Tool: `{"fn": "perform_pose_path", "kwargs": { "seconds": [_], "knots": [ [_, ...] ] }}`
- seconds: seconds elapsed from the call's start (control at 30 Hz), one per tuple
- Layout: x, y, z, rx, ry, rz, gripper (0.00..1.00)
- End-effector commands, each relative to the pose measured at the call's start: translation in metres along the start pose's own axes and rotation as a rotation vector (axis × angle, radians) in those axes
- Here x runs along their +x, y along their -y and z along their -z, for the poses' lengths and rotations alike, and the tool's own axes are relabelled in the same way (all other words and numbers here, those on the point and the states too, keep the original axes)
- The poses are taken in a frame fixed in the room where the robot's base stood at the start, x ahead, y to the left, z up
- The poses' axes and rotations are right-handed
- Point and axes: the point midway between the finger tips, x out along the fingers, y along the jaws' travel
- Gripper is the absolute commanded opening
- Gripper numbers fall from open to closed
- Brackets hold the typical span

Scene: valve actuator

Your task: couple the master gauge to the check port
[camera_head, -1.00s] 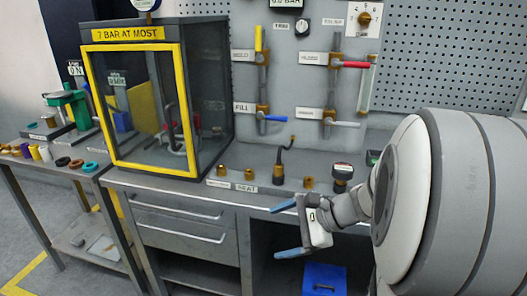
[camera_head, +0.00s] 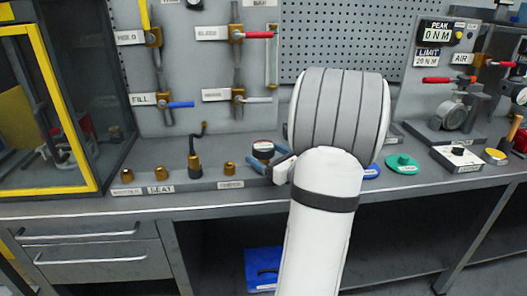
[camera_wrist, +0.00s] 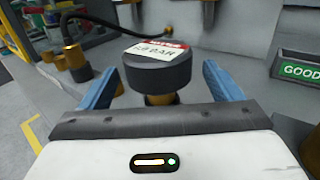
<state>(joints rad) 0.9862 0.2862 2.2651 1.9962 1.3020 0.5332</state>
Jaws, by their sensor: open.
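The gauge (camera_head: 263,149) is a black puck with a white and red label, upright on a brass stem at the bench's back. In the wrist view the gauge (camera_wrist: 158,70) stands between the two blue fingers, with a gap visible on each side. My gripper (camera_head: 265,160) is open around it; the fingers also show in the wrist view (camera_wrist: 160,85). Several brass fittings stand to the left, one beside the gauge (camera_head: 230,169) and one with a black hose (camera_head: 194,164). Their small labels are hard to read, so I cannot tell which is the check port.
A panel with valves (camera_head: 205,60) rises behind the bench (camera_head: 215,200). A yellow-framed cabinet (camera_head: 60,90) stands left. A green disc (camera_head: 402,164) and a torque unit (camera_head: 447,118) lie right. In the wrist view a green GOOD sign (camera_wrist: 300,70) is at right.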

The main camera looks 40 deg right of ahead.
Motion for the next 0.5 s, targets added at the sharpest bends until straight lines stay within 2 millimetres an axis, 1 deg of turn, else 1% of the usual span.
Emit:
{"fn": "perform_pose_path", "kwargs": {
  "seconds": [0.03, 0.1, 0.2, 0.3, 0.5],
  "knots": [
    [0.009, -0.001, -0.002, -0.001, 0.000, -0.003, 0.85],
    [0.019, -0.001, -0.003, 0.000, 0.000, -0.001, 0.85],
    [0.029, -0.001, -0.002, -0.001, -0.001, 0.000, 0.85],
    [0.034, 0.000, -0.002, 0.000, -0.001, 0.003, 0.85],
    [0.033, 0.001, -0.002, -0.001, -0.001, 0.004, 0.85]
  ]
}}
